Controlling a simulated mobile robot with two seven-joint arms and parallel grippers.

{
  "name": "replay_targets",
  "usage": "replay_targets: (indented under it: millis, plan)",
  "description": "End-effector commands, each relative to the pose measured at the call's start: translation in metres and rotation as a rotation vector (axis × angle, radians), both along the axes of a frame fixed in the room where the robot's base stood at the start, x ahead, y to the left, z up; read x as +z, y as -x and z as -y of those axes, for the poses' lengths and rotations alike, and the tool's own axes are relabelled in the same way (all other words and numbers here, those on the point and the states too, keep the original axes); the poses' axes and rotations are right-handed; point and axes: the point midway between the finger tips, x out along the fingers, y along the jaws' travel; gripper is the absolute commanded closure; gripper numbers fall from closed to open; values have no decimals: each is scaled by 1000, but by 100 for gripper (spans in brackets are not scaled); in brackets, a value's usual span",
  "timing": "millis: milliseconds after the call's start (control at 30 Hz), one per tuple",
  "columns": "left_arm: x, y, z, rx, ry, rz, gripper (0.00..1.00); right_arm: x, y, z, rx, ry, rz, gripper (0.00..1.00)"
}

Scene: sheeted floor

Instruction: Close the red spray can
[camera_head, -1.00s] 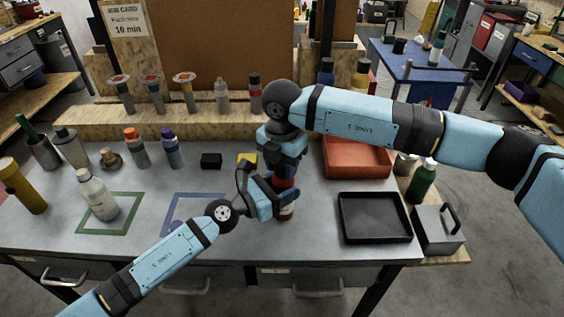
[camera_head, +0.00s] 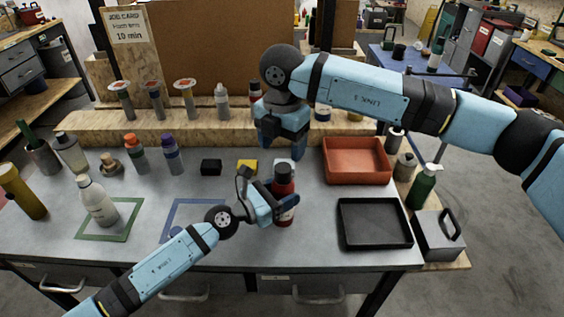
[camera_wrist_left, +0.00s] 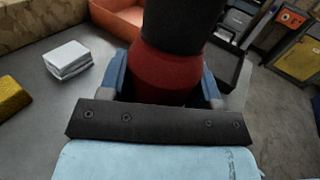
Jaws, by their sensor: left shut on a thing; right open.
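The red spray can (camera_head: 285,186) stands upright near the front middle of the bench, with a black cap (camera_head: 284,169) on its top. In the left wrist view the red can (camera_wrist_left: 165,78) rises between my finger pads, with the black cap (camera_wrist_left: 185,25) above it. My left gripper (camera_head: 284,207) is shut around the can's body from the left. My right gripper (camera_head: 283,150) is open and empty, pointing down above and behind the can, apart from the cap. Whether the cap is fully seated cannot be told.
A black tray (camera_head: 345,225) and a red-orange bin (camera_head: 330,177) stand to the right. A white bottle (camera_head: 97,200) stands in the green square at left.

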Motion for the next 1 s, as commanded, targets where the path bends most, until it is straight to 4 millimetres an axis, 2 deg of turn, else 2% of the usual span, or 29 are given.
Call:
replay_targets:
  millis: [100, 233, 600, 633, 733, 1000]
  plan:
    - [0, 0, 0, 0, 0, 0, 85, 22, 0, 0, 1, 0, 1, 31]
    - [0, 0, 0, 0, 0, 0, 85, 36, 0, 0, 1, 0, 0, 31]
    - [0, 0, 0, 0, 0, 0, 85, 42, 0, 0, 1, -1, -1, 31]
    - [0, 0, 0, 0, 0, 0, 38, 42, 0, 0, 1, -1, -1, 31]
    - [0, 0, 0, 0, 0, 0, 15, 42, 0, 0, 1, 0, -1, 31]
    - [0, 0, 0, 0, 0, 0, 12, 42, 0, 0, 1, 0, -1, 31]
